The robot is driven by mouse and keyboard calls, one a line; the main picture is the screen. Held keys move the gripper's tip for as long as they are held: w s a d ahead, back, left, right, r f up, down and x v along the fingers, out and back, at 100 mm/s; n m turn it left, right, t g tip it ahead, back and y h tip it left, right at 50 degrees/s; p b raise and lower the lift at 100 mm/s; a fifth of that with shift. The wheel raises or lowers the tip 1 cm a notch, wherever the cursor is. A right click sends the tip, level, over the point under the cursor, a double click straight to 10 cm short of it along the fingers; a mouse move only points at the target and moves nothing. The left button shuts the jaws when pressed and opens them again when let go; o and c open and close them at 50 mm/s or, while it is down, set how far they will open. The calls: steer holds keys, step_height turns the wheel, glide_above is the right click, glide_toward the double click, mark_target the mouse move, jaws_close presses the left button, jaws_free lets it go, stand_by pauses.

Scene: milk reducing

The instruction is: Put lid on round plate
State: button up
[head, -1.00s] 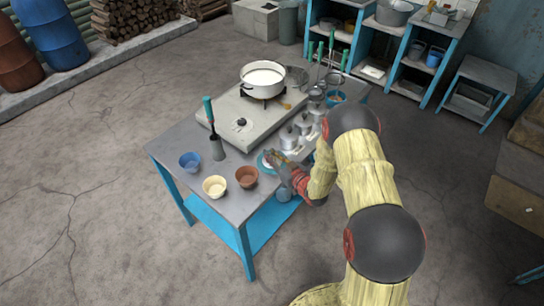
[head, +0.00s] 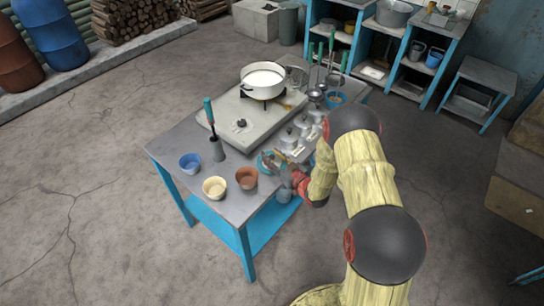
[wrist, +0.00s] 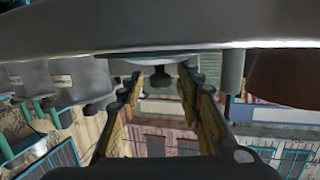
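The round plate (head: 263,164) is teal and lies near the table's front right edge. It is mostly hidden behind my gripper in the head view. My gripper (head: 274,158) is low over it, with its fingers apart. In the wrist view, which shows the scene upside down, the open fingers of my gripper (wrist: 163,92) stand either side of a lid's dark knob (wrist: 160,77), with gaps showing. The pale disc of the lid (wrist: 135,60) lies flat against the surface. How exactly it sits on the plate is hidden.
Lidded canisters (head: 290,138) stand just behind my gripper. A brown bowl (head: 246,178), a cream bowl (head: 214,187) and a blue bowl (head: 190,162) are to the left. A white pot (head: 263,79) sits on the stove (head: 236,115). The table's front edge is close.

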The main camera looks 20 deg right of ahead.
steer(key=p+v, duration=0.2)
steer(key=v, duration=0.9)
steer(key=w+d+r+g+h, duration=0.1)
steer(key=w+d+r+h, duration=0.1)
steer(key=r, duration=0.5)
steer(key=w+d+r+g+h, duration=0.1)
steer(key=w+d+r+h, duration=0.1)
steer(key=r, duration=0.4)
steer(key=s+r+m+g+h, duration=0.25)
steer(key=s+r, duration=0.35)
steer(key=r, duration=0.4)
steer(key=s+a+r+g, duration=0.1)
steer(key=s+a+r, duration=0.1)
steer(key=s, duration=0.7)
steer(key=s+a+r+m+g, duration=0.1)
steer(key=s+a+r+g, duration=0.1)
steer(key=s, duration=0.8)
steer(key=s+a+r+g, duration=0.2)
steer(key=s+a+r, duration=0.2)
steer(key=s, duration=0.5)
steer(key=shift+s+r+y, duration=0.3)
steer(key=shift+r+y, duration=0.05)
steer(key=shift+r, duration=0.6)
